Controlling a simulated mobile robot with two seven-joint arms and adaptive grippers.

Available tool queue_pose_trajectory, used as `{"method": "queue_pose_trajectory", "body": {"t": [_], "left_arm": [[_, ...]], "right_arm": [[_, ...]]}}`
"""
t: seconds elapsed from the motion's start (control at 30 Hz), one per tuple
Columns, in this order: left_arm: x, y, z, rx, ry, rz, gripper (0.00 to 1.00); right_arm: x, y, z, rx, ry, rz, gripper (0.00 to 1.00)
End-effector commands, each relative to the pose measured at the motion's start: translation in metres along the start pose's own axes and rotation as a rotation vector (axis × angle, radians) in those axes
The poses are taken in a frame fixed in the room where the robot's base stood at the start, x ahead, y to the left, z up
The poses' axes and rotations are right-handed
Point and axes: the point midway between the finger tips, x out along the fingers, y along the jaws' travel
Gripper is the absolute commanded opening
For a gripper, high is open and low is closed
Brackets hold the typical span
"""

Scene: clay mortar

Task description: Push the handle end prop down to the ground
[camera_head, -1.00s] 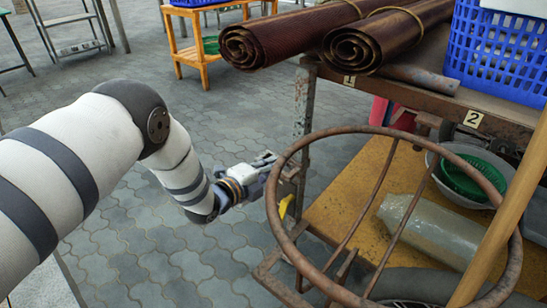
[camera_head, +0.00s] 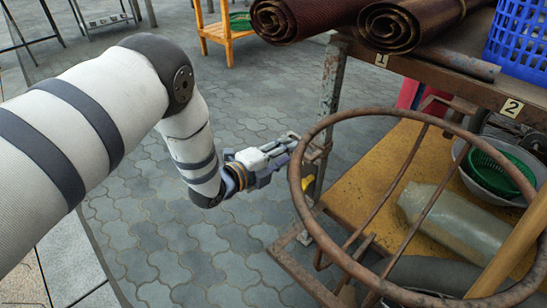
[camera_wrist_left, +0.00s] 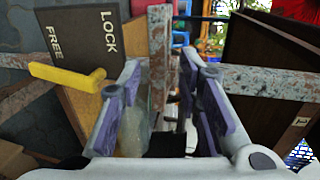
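A yellow lever (camera_wrist_left: 68,76) shows in the left wrist view beside a dark sign (camera_wrist_left: 85,40) reading LOCK and FREE. In the head view only a small yellow piece (camera_head: 308,170) of it shows, just past my left gripper. My left gripper (camera_head: 292,142) is level beside the rusty table leg (camera_head: 328,100). In the left wrist view its purple fingers (camera_wrist_left: 163,105) are apart, with a rusty post (camera_wrist_left: 160,45) seen in the gap. I cannot tell whether they touch it. I cannot clearly pick out the handle end prop. My right gripper is out of view.
A rusty ring frame (camera_head: 300,185) stands right of the left gripper, close to it. A wooden pole (camera_head: 515,250) slants at the right edge. A yellow shelf (camera_head: 400,150) holds a grey cylinder (camera_head: 450,222) and a basin. Paved floor (camera_head: 190,255) below is clear.

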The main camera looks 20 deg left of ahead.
Motion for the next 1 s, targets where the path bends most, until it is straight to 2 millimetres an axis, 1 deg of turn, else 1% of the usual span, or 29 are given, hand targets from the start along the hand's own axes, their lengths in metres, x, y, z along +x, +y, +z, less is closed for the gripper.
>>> {"method": "queue_pose_trajectory", "body": {"t": [0.03,0.1,0.2,0.3,0.43,0.83,0.87,0.93,0.97,1.0], "left_arm": [[-0.015,0.001,0.001,-0.002,-0.002,0.005,0.32],[-0.034,0.001,0.000,-0.001,-0.002,0.005,0.32],[-0.057,0.000,0.000,-0.001,-0.001,0.003,0.32],[-0.072,0.001,0.000,-0.001,-0.001,0.002,0.32],[-0.080,0.000,0.000,0.000,0.000,0.000,0.32],[-0.080,0.001,-0.001,-0.003,0.000,0.002,0.32],[-0.081,0.004,-0.001,-0.012,-0.002,0.011,0.32],[-0.089,0.026,-0.006,-0.081,-0.014,0.075,0.32],[-0.096,0.044,-0.011,-0.134,-0.026,0.124,0.32],[-0.108,0.072,-0.018,-0.224,-0.050,0.206,0.32]], "right_arm": [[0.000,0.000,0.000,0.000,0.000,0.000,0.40],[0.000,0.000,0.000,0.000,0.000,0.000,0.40],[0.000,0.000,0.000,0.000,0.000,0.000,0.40],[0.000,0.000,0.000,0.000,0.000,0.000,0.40],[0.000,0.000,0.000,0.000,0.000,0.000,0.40],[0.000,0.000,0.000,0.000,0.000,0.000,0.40],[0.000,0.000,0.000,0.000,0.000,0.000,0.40],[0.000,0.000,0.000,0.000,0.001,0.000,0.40],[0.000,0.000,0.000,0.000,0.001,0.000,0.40],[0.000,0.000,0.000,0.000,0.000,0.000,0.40]]}}
